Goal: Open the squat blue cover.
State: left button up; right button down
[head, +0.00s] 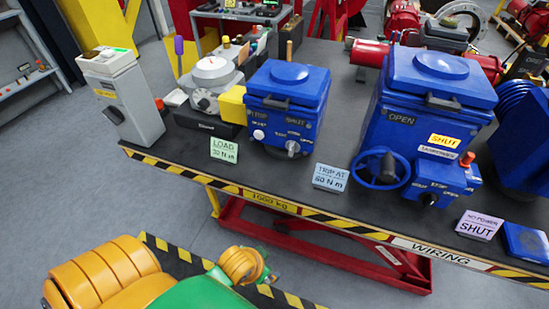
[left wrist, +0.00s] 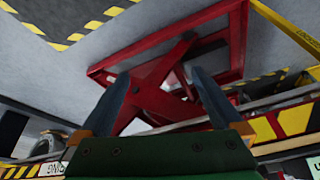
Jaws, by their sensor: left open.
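The squat blue cover (head: 289,78) is the lid of the shorter blue box (head: 285,122) in the middle of the bench. It lies closed and level, with a round raised disc on top and a dark handle (head: 268,102) at its front edge. Knobs show on the box front below it. My left gripper (left wrist: 163,75) is open and empty in the left wrist view, its two fingers wide apart, with the red lift frame under the bench behind them. My left arm is low in front of the bench in the head view, away from the cover. My right gripper is not in view.
A taller blue box (head: 416,112) with a handwheel (head: 380,168) stands to the right. A grey dial instrument (head: 212,82) and yellow block (head: 232,104) stand close left of the shorter box. Cards (head: 224,149) line the front of the bench (head: 285,178). The striped front edge lies between my arm and the boxes.

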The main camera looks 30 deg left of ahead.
pick_arm(q)
jog(key=w+a+r+n+t+y, duration=0.1)
jog(key=w+a+r+t, duration=0.2)
jog(key=w+r, duration=0.35)
jog(key=w+a+r+n+t+y, duration=0.1)
jog(key=w+a+r+t, duration=0.25)
jog(key=r, duration=0.55)
jog(key=n+t+y, duration=0.2)
jog(key=t, duration=0.5)
send_near(274, 105)
jog(key=d+x, duration=0.1)
jog(key=x, duration=0.5)
jog(key=a+x, duration=0.1)
jog(key=x, duration=0.2)
jog(key=shift+w, duration=0.2)
grip_shut()
